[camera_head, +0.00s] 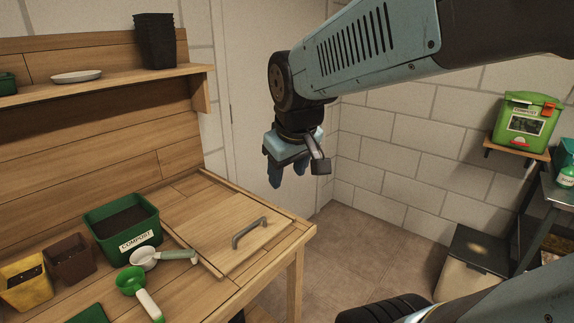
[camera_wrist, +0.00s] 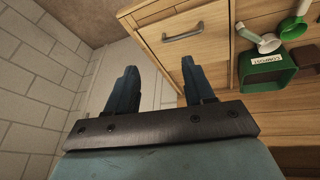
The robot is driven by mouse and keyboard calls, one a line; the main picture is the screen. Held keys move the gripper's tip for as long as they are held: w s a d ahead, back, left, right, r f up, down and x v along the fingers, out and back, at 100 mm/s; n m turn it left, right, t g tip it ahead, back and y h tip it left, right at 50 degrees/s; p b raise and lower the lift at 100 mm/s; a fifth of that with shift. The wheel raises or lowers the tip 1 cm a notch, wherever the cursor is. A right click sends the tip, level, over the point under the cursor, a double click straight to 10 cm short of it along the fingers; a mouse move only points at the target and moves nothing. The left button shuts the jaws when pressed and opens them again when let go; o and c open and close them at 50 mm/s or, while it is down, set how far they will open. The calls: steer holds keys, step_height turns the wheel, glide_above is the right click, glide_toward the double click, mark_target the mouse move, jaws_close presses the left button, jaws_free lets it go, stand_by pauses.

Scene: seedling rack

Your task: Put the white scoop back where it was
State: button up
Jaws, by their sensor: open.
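The white scoop (camera_head: 146,258) lies on the wooden bench, in front of the green compost tub (camera_head: 124,228), with its pale handle pointing right toward the wooden lid panel. It also shows at the upper right of the wrist view (camera_wrist: 268,43), beside the tub (camera_wrist: 268,84). A green scoop (camera_head: 131,279) with a pale handle lies just in front of it. My gripper (camera_head: 273,179) is open and empty, in the air to the right of the bench, well away from the scoop. Both fingers show spread apart in the wrist view (camera_wrist: 158,85).
A wooden panel with a grey handle (camera_head: 250,233) covers the bench's right part. A brown pot (camera_head: 70,262) and a yellow pot (camera_head: 25,283) stand left of the tub. A shelf (camera_head: 110,90) above holds a white saucer (camera_head: 77,77) and stacked black pots (camera_head: 155,40).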

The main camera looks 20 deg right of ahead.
steer(key=s+d+r+m, duration=0.2)
steer(key=s+d+m, duration=0.1)
steer(key=s+d, duration=0.2)
steer(key=shift+s+d+m+t, duration=0.3)
steer(key=shift+s+t, duration=0.1)
steer(key=shift+s, duration=0.25)
steer(key=shift+r, duration=0.1)
stand_by(0.6)
steer(key=shift+c, duration=0.4)
